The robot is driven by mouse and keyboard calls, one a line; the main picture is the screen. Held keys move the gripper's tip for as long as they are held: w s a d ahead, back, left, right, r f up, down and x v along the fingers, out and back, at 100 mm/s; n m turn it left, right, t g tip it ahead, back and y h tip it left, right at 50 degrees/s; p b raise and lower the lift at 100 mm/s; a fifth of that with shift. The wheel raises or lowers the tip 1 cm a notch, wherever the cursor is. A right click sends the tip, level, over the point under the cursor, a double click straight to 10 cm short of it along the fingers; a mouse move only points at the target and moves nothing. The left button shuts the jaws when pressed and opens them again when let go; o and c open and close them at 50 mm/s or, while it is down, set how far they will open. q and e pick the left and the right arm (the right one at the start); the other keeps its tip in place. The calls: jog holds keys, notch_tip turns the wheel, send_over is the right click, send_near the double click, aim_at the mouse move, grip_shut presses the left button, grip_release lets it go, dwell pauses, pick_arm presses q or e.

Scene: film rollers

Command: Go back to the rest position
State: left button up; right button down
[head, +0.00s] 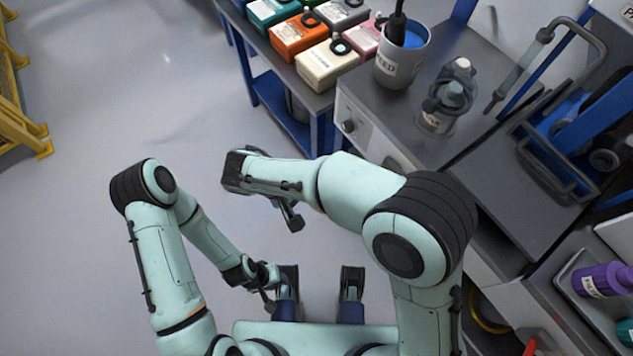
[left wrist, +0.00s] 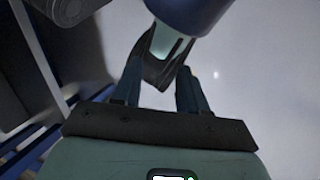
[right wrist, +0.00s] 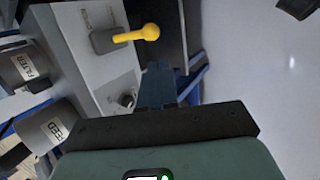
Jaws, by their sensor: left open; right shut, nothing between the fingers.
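My left arm is folded on the left of the head view, and its gripper (head: 271,292) hangs low in front of my body. In the left wrist view its two fingers (left wrist: 161,90) are apart, with nothing between them. My right arm reaches across in front of me to the left. Its gripper (head: 293,219) is over bare floor, short of the bench. In the right wrist view the right fingers (right wrist: 160,86) are together and empty. Both grippers are apart from any object.
A grey bench (head: 381,112) stands ahead to the right, bearing a FEED cup (head: 397,68) and a clear grey vessel (head: 452,92). Colored boxes (head: 298,38) stand behind. A purple bottle (head: 603,281) lies at right. The floor (head: 75,220) at left is free; a yellow frame (head: 22,125) stands beyond.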

jog(key=s+d+f+m+g+y+p, duration=0.1)
jog(key=s+d+f+g+y+p, duration=0.3)
jog(key=f, duration=0.4)
jog(key=s+d+f+m+g+y+p, duration=0.1)
jog(key=s+d+f+g+y+p, duration=0.15)
jog(key=s+f, duration=0.4)
pick_arm(q)
notch_tip(320, 180, up, 12)
jog(key=p, duration=0.6)
jog(key=shift+w+r+g+p, duration=0.15)
jog(key=shift+w+g+p, duration=0.1)
jog(key=shift+g+p, duration=0.05)
pick_arm(e)
jog(key=s+d+f+m+t+y, duration=0.3)
jog(key=s+d+f+m+y, duration=0.1)
jog(key=d+m, duration=0.3)
jog(key=shift+s+d+f+m, duration=0.15)
jog(key=shift+s+f+m, duration=0.15)
jog(key=shift+s+m, duration=0.55)
pick_arm(q)
jog(key=shift+s, duration=0.1)
